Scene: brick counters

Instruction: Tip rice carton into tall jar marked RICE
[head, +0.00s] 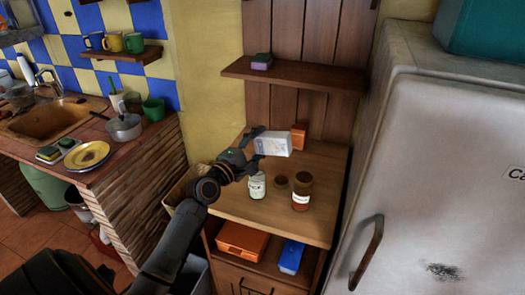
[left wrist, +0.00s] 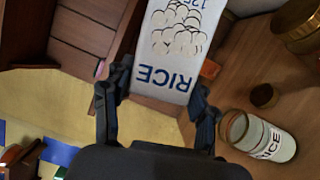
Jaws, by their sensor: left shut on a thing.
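The white rice carton (head: 274,145), printed RICE, is in my left gripper (head: 252,147) and looks tipped onto its side above the wooden cabinet top. In the left wrist view the carton (left wrist: 180,38) sits between the two fingers of my left gripper (left wrist: 155,100). The clear glass jar marked RICE (head: 257,187) stands on the cabinet top, just below and in front of the gripper. In the left wrist view the jar (left wrist: 268,140) shows an open mouth, apart from the carton. No grains show falling. My right gripper is not in view.
A brown labelled jar (head: 302,193) and a small round brown piece (head: 281,182) stand right of the RICE jar. An orange box (head: 298,137) is behind the carton. A wall shelf (head: 305,77) hangs above. The fridge (head: 445,170) is at right.

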